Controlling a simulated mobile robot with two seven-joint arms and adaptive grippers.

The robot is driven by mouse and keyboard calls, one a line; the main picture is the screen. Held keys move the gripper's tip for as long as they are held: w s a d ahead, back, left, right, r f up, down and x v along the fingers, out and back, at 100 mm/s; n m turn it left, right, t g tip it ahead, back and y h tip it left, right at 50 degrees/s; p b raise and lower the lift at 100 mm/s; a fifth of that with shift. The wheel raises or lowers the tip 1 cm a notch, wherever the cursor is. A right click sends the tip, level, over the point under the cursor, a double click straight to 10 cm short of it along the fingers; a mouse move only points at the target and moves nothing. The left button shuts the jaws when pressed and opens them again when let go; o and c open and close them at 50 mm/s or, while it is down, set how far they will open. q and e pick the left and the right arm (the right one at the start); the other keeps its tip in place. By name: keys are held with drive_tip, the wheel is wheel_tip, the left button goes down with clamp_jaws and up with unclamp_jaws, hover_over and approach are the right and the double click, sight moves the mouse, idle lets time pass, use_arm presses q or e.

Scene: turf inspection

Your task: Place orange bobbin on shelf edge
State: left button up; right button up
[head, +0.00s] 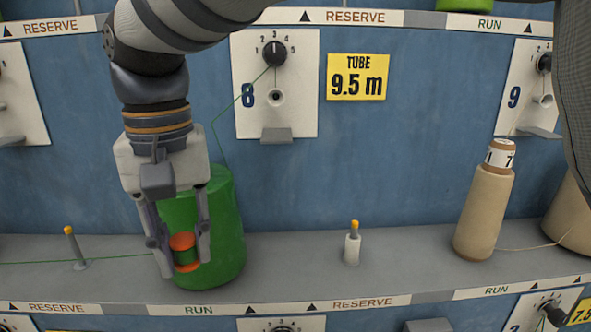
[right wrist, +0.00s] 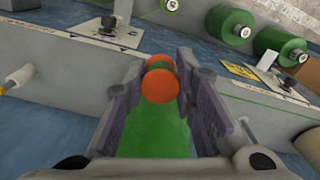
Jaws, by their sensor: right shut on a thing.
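The orange bobbin (head: 184,242) has orange end flanges and green thread between them. My right gripper (head: 183,256) reaches down from above and is shut on it, with a finger on each side. The bobbin also shows between the fingers in the right wrist view (right wrist: 160,86). In the head view it is upright, in front of a large green cone (head: 228,225) and over the grey shelf (head: 400,262). I cannot tell whether its base touches the shelf. The shelf edge (head: 258,308) carries RESERVE and RUN labels. My left gripper is not in view.
A short white peg with a yellow tip (head: 352,245) and a tan cone (head: 484,212) stand to the right. A thin yellow-tipped post (head: 74,248) with a green thread stands left. Panel 8 (head: 275,85) is on the blue wall. Shelf between green cone and white peg is clear.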

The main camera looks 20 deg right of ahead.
drive_tip(key=w+d+f, duration=0.3)
drive_tip(key=d+f, duration=0.1)
drive_tip(key=d, duration=0.5)
hover_over(281, 290)
wheel_tip(281, 290, down, 6)
drive_tip(key=shift+a+r, duration=0.15)
drive_tip(key=shift+r, duration=0.1)
drive_tip(key=f, duration=0.3)
drive_tip(key=shift+d, duration=0.2)
drive_tip(key=shift+f, duration=0.15)
drive_tip(key=o, duration=0.9)
drive_tip(key=shift+f, duration=0.1)
drive_tip(key=shift+o, duration=0.2)
